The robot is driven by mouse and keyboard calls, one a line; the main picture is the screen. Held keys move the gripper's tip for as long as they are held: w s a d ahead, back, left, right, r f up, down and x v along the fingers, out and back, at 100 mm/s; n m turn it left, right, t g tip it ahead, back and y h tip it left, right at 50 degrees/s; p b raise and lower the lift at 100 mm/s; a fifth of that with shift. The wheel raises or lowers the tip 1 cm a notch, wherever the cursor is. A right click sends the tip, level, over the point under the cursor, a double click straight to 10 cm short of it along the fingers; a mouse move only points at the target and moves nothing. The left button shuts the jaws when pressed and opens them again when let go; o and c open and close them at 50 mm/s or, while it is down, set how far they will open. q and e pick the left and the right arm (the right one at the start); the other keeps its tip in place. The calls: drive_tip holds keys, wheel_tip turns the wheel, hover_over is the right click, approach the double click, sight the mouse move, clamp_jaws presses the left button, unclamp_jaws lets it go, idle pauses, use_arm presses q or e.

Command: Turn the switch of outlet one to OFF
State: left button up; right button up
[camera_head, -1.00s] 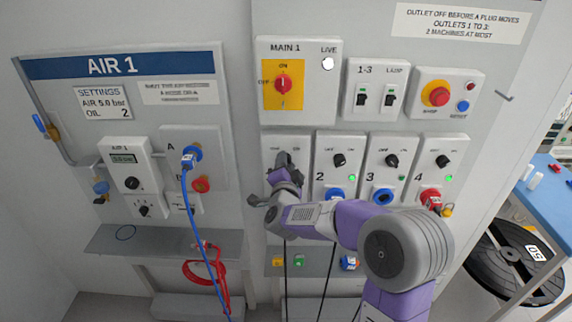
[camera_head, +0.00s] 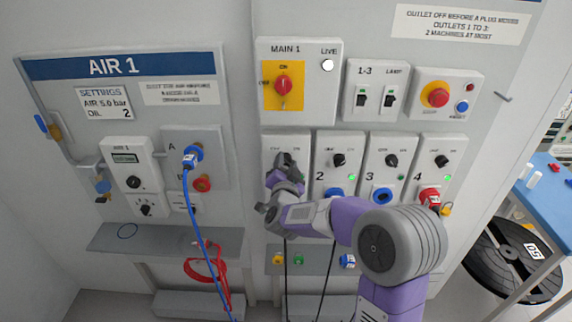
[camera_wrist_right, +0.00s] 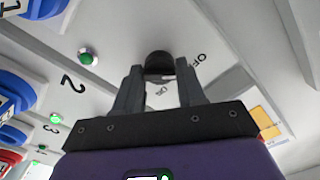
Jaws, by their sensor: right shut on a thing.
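The outlet one panel (camera_head: 270,146) is the leftmost of the row of outlet panels, and my right arm covers most of it in the head view. My right gripper (camera_head: 285,158) is at its upper part. In the right wrist view, the black switch knob (camera_wrist_right: 158,62) of outlet one sits between the tips of my right gripper (camera_wrist_right: 160,82), which is shut on it. The knob's exact pointing is hidden. My left gripper is not in view.
Outlet two (camera_head: 338,146), outlet three (camera_head: 390,146) and outlet four (camera_head: 443,146) stand close to the right. The MAIN 1 box (camera_head: 325,90) with its red switch is above. The AIR 1 board (camera_head: 110,66) is at the left. Black cables hang below my arm.

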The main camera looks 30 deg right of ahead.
drive_tip(key=o, duration=1)
drive_tip(key=shift+v, duration=3.8)
drive_tip(key=shift+d, duration=0.1)
